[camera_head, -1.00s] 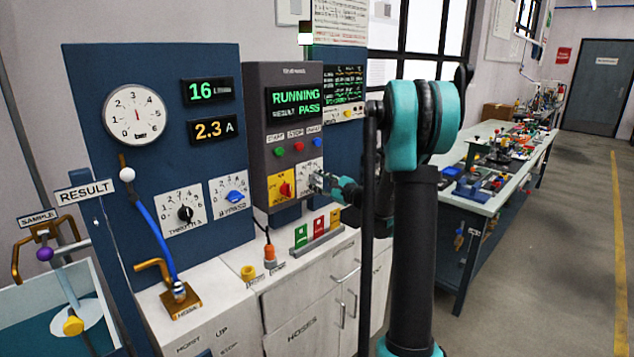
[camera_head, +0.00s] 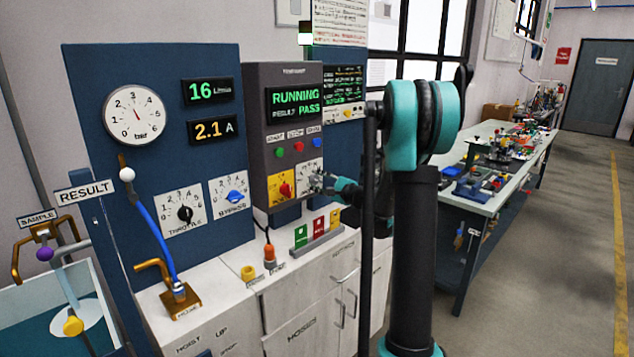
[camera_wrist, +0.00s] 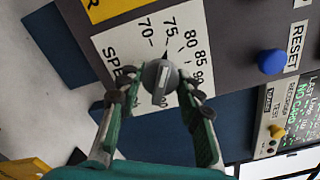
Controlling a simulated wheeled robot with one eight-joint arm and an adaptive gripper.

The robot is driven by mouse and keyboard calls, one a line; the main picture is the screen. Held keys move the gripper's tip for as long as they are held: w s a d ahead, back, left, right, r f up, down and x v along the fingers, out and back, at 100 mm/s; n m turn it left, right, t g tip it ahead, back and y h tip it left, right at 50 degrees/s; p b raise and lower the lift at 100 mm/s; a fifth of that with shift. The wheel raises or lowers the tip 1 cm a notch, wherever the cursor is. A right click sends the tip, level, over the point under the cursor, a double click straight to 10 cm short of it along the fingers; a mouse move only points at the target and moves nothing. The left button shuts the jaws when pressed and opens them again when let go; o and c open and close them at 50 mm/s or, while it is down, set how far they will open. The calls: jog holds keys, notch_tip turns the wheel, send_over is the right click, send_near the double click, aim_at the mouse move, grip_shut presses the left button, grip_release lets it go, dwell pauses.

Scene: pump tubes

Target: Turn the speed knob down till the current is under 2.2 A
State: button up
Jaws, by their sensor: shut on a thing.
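The speed knob (camera_wrist: 160,77) is a round grey knob on a white dial plate (camera_wrist: 113,45) marked with numbers such as 70, 75, 80 and 85. My gripper (camera_wrist: 158,95) is shut on it, one finger on each side. In the head view my gripper (camera_head: 328,183) reaches the lower right of the grey control box (camera_head: 258,130) and mostly hides the knob. The current display (camera_head: 212,129) reads 2.1 A in yellow digits. The box's screen (camera_head: 294,101) shows RUNNING and RESULT PASS.
A red switch on a yellow plate (camera_head: 281,188) sits left of the dial. A blue RESET button (camera_wrist: 271,62) is close beside my gripper in the wrist view. Throttle (camera_head: 185,213) and bypass (camera_head: 235,196) knobs are on the blue panel. A card rack (camera_head: 316,243) stands below.

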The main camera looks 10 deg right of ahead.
jog(key=o, duration=1.2)
jog(key=shift+c, duration=0.2)
jog(key=shift+s+d, duration=0.1)
jog(key=v, duration=1.1)
jog(key=shift+s+d, duration=0.2)
jog(key=shift+s, duration=0.15)
